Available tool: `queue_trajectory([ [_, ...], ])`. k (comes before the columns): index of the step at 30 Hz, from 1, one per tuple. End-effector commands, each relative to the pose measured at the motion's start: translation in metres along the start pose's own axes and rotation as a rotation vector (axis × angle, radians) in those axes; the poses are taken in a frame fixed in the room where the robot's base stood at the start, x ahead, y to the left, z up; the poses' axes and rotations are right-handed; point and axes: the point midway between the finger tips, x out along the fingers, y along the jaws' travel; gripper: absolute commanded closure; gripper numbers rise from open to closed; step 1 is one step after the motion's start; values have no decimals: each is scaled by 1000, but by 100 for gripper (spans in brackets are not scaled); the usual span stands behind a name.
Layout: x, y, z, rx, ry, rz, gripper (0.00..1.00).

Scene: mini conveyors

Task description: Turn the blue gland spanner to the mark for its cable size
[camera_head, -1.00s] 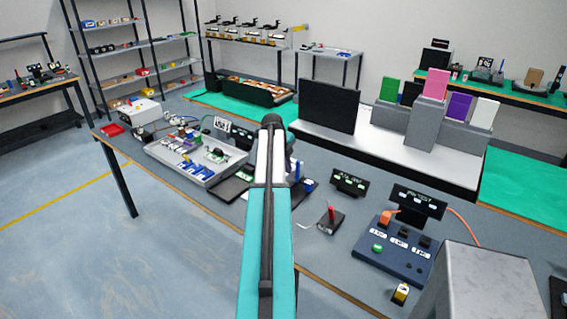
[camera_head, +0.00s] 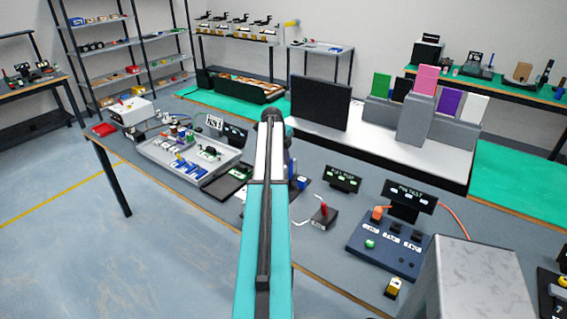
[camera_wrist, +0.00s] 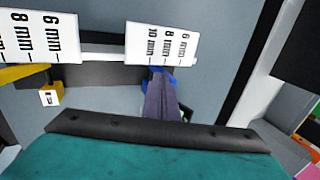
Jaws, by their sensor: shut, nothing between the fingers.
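In the wrist view, a blue part (camera_wrist: 146,83), which looks like the gland spanner, shows at both sides of my gripper (camera_wrist: 160,76). My gripper's slim grey fingers are together and cover most of it. Whether they touch it cannot be told. A white scale card (camera_wrist: 162,43) marked 6, 8 and 10 mm lies just beyond the fingertips. The spanner's pointer and the mark it faces are hidden or too small to read. In the head view my arm hides the gripper and most of this spot.
In the wrist view, a second scale card (camera_wrist: 40,35) and a yellow part (camera_wrist: 24,73) are at left. In the head view, a grey tray (camera_head: 226,172) of parts lies left of my arm. A blue control box (camera_head: 386,248) and a grey block (camera_head: 478,280) stand at right.

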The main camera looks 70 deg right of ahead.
Motion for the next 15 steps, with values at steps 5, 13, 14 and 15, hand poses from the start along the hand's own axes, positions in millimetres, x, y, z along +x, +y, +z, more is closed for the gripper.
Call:
queue_trajectory([
  [5, 5, -11, 1, 1, -1, -1, 100],
  [13, 3, -12, 0, 0, 0, -1, 100],
  [14, 3, -12, 0, 0, 0, -1, 100],
  [15, 3, -12, 0, 0, 0, -1, 100],
])
